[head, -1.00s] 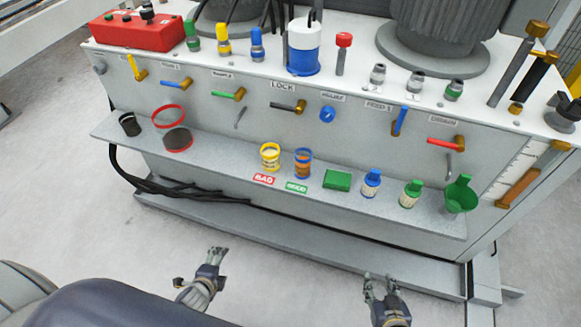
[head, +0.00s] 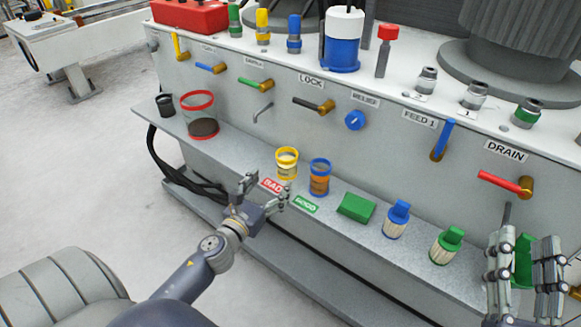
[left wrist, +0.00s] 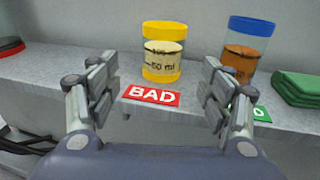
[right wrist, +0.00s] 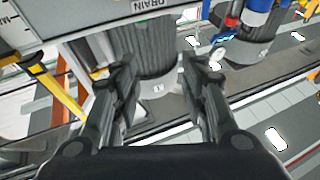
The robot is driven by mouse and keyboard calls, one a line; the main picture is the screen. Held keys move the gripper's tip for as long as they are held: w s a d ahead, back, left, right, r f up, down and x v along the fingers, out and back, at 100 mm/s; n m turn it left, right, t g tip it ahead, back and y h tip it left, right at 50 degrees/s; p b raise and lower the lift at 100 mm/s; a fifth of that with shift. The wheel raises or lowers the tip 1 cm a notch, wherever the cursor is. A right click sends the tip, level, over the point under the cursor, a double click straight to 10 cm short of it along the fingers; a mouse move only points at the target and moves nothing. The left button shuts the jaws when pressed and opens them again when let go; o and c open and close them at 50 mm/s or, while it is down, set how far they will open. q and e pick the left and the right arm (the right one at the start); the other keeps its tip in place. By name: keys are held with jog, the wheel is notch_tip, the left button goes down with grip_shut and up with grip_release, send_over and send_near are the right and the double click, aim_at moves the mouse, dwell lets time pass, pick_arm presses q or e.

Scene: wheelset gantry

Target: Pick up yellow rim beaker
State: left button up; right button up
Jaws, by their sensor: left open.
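The yellow rim beaker (head: 287,163) stands upright on the shelf, behind the red BAD label (head: 271,186). In the left wrist view the beaker (left wrist: 162,52) shows a pale liquid and volume marks. My left gripper (head: 264,188) is open and empty just in front of the shelf; in its wrist view the beaker lies ahead, between the fingers but beyond their tips. A blue rim beaker (head: 319,177) with amber liquid stands to the right, behind the green GOOD label (head: 306,204). My right gripper (head: 525,245) is open and empty, raised at the right edge of the head view.
Valve handles stick out from the panel above.

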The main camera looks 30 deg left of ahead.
aim_at(282, 172)
pick_arm(q)
jog(key=w, duration=0.4)
jog(key=shift+w+a+f, duration=0.15)
jog(key=shift+w+a, duration=0.05)
jog(key=shift+a, duration=0.1)
jog(key=shift+w+f+b, duration=0.15)
jog(key=shift+w+b, duration=0.25)
jog(key=shift+w, duration=0.95)
jog(key=shift+w+f+b, duration=0.15)
jog(key=shift+w+b, duration=0.25)
jog(key=shift+w, duration=0.9)
pick_arm(e)
jog(key=s+r+t+y, duration=0.1)
jog(key=s+r+t, duration=0.3)
jog(key=r, duration=0.2)
pick_arm(q)
jog(key=shift+c, duration=0.6)
pick_arm(e)
jog(key=shift+d, duration=0.1)
pick_arm(q)
jog(key=c, duration=1.1)
